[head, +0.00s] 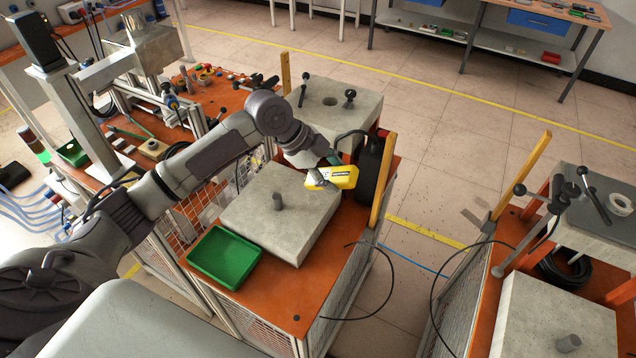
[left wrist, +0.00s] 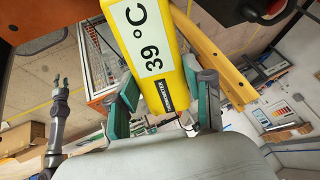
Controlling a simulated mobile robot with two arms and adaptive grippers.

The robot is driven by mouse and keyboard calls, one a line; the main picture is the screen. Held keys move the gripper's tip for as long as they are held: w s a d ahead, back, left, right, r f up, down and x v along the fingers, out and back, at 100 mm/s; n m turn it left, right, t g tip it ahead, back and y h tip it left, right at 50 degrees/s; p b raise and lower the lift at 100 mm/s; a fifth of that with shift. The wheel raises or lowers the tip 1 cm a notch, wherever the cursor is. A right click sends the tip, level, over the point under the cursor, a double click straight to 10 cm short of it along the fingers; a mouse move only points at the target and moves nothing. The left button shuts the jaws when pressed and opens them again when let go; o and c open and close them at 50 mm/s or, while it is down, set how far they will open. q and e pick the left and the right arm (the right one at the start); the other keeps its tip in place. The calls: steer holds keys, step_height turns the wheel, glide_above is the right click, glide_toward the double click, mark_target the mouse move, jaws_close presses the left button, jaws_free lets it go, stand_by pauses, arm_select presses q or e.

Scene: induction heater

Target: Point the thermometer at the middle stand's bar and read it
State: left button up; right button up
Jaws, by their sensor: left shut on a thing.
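The yellow thermometer (head: 338,177) is in my left gripper (head: 328,168), above the back right of a grey block on the centre stand. In the left wrist view, the green-padded fingers of my left gripper (left wrist: 165,98) are shut on the thermometer (left wrist: 182,55), whose white display (left wrist: 148,36) reads 39 °C. I cannot tell exactly where its tip points.
A green tray (head: 224,257) lies in front of the block. A yellow post (head: 383,180) and a black container (head: 368,172) stand close beside the thermometer. Black cables hang between the stands.

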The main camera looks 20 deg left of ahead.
arm_select(q)
steer(key=shift+r, duration=0.35)
arm_select(e)
steer(key=shift+r, duration=0.3)
arm_select(q)
steer(key=shift+w, duration=0.1)
arm_select(e)
steer(key=shift+d, duration=0.2)
